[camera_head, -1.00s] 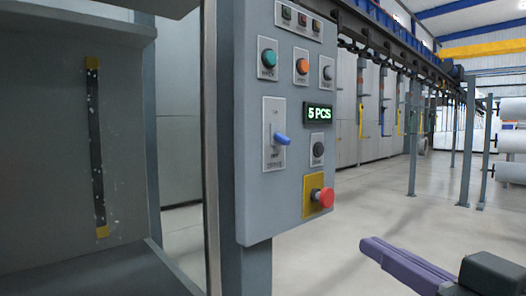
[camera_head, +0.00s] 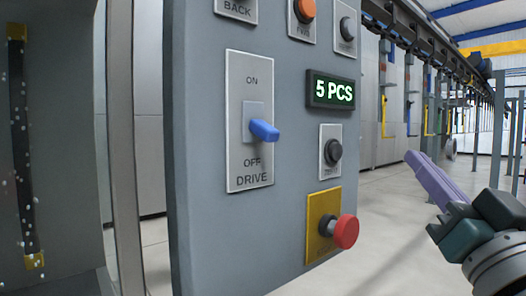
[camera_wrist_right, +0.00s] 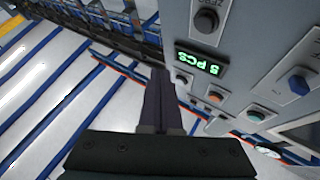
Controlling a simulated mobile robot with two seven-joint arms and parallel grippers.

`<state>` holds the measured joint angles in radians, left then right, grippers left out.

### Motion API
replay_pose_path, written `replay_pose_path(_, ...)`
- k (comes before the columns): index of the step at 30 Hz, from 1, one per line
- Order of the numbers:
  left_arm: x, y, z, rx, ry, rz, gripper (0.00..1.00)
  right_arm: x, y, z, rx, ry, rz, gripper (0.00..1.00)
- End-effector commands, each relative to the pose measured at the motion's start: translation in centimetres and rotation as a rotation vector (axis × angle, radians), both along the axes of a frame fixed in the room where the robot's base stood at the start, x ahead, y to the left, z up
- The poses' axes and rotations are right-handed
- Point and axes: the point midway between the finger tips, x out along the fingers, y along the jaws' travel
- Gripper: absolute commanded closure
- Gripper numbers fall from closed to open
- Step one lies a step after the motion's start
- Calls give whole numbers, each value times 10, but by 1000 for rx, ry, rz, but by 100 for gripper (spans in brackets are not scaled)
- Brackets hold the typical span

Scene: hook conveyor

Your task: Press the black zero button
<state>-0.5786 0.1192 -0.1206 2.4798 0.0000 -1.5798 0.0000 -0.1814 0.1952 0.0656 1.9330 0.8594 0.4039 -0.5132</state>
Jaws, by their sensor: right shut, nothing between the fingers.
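A grey control panel (camera_head: 210,230) fills the middle of the head view. A black round button (camera_head: 332,152) sits on a small plate under the green "5 PCS" display (camera_head: 331,91). It also shows in the wrist view (camera_wrist_right: 206,20). Another dark button (camera_head: 347,28) sits above the display. Labels under both are too small to read surely in the head view. My right gripper (camera_head: 412,158) is shut and empty, its purple fingers pointing up and left, to the right of the panel and apart from the buttons. It shows in the wrist view too (camera_wrist_right: 160,78). My left gripper is not in view.
A blue drive lever (camera_head: 264,130) sticks out left of the black button. A red mushroom button (camera_head: 345,232) on a yellow plate projects below it. An orange button (camera_head: 304,10) is above. Open floor and the overhead conveyor (camera_head: 425,45) lie to the right.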

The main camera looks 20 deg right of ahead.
Motion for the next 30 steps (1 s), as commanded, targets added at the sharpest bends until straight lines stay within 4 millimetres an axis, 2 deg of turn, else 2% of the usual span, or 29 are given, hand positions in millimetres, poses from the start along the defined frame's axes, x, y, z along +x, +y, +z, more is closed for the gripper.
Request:
replay_pose_path(11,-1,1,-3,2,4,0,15,7,3,-1,2,0,1,100)
replay_pose_path(24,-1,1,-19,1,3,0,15,61,26,-1,2,0,2,100)
replay_pose_path(30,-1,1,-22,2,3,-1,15,77,32,-1,1,1,2,100)
